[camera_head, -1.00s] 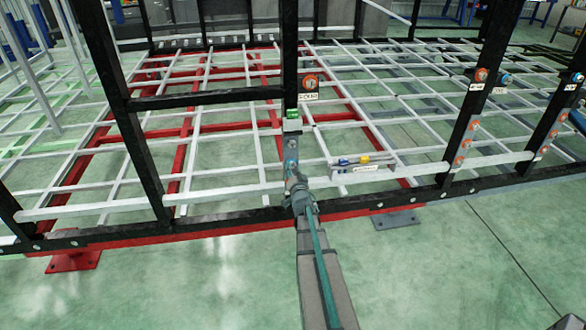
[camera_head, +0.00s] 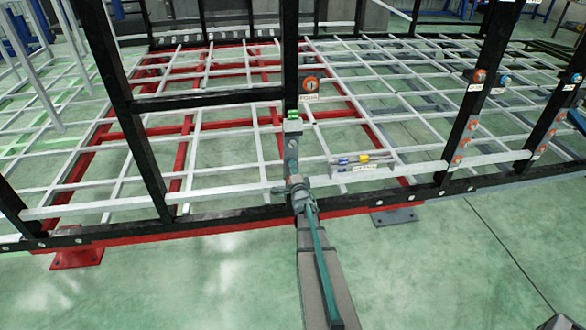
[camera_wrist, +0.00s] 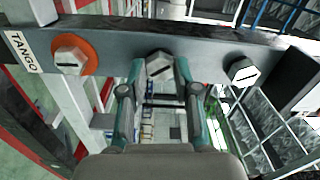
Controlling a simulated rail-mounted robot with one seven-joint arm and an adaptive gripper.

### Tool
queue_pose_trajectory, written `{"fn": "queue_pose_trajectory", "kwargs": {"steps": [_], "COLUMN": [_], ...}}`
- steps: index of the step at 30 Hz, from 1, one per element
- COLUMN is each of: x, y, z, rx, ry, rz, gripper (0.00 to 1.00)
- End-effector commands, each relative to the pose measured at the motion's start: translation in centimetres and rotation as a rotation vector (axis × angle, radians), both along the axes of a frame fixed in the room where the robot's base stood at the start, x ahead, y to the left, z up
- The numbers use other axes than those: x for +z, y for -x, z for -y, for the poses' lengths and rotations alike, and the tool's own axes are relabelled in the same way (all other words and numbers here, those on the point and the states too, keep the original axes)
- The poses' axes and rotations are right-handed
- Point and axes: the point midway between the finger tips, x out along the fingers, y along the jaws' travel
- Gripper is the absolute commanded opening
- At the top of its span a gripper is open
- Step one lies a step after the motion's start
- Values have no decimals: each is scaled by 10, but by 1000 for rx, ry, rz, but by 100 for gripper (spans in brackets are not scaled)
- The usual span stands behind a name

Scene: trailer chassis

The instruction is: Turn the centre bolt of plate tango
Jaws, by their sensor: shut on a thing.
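In the wrist view, plate tango (camera_wrist: 105,38) is a grey bar crossing the view, with a white TANGO label (camera_wrist: 21,51) at its left end. Three hex bolts with dark line marks sit along it. The left bolt (camera_wrist: 69,55) has an orange ring behind it; the right bolt (camera_wrist: 243,72) is pale and bare. The centre bolt (camera_wrist: 158,64) is between the two fingertips of my gripper (camera_wrist: 160,72), which is shut on it. In the head view my gripper (camera_head: 299,186) is at the lower part of the black upright, largely hiding the contact.
A small rack (camera_head: 362,164) with blue and yellow parts is right of my gripper. Other black posts (camera_head: 470,115) with orange-ringed bolts stand further right. White lattice bars and a red frame (camera_head: 180,160) lie behind. The green floor in front is clear.

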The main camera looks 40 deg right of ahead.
Motion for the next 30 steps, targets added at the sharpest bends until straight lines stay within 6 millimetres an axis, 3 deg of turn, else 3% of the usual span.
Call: {"fn": "queue_pose_trajectory", "kwargs": {"steps": [9,24,25,28,30], "x": [-2,-2,-2,-2,-2], "y": [3,3,3,2,2], "z": [0,0,0,0,0], "rx": [-4,-5,-5,-4,-3], "ry": [-102,-116,-116,-114,-114], "rz": [47,54,54,55,56], "gripper": [0,0,36,52,56]}}
